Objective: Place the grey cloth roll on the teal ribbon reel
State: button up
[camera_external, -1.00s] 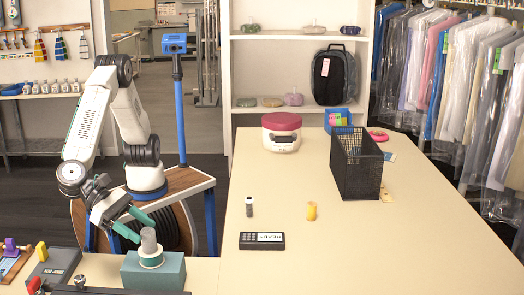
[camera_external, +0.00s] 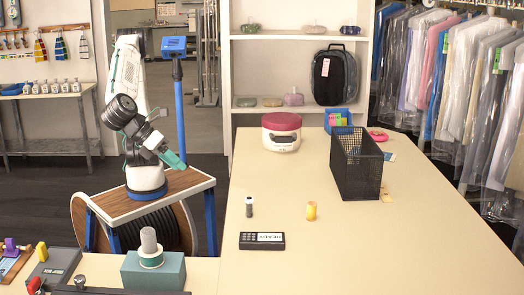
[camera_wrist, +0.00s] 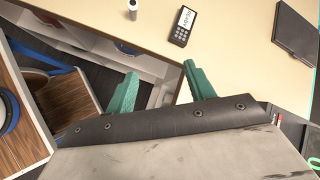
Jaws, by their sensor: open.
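The grey cloth roll (camera_external: 149,239) stands upright on the teal ribbon reel (camera_external: 151,260), a pale-flanged spool with a teal band. The reel sits on top of a teal box (camera_external: 168,275) on the near counter. My gripper (camera_external: 179,163) is open with teal fingers, up above and behind the roll and clear of it. The open fingers also show in the wrist view (camera_wrist: 160,70) with nothing between them. The roll and reel do not show in the wrist view.
On the long table are a black card terminal (camera_external: 262,241), a dark-and-white cylinder (camera_external: 249,207), a yellow spool (camera_external: 311,211) and a black mesh basket (camera_external: 355,175). Small tools lie left of the teal box. The table's middle is mostly clear.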

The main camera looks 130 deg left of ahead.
jog(key=s+a+n+g+h, duration=0.1)
jog(key=s+a+n+g, duration=0.1)
jog(key=s+a+n, duration=0.6)
jog(key=s+a+f+n+g+h, duration=0.1)
jog(key=s+n, duration=0.4)
jog(key=s, duration=0.5)
jog(key=s+a+f+n+g+h, duration=0.1)
jog(key=s+a+f+n+h, duration=0.3)
jog(key=s, duration=0.6)
jog(key=a+f+n, duration=0.1)
jog(key=a+n, duration=0.1)
jog(key=shift+s+a+f+n, duration=0.15)
jog(key=shift+s+n, duration=0.15)
jog(key=shift+s, duration=0.1)
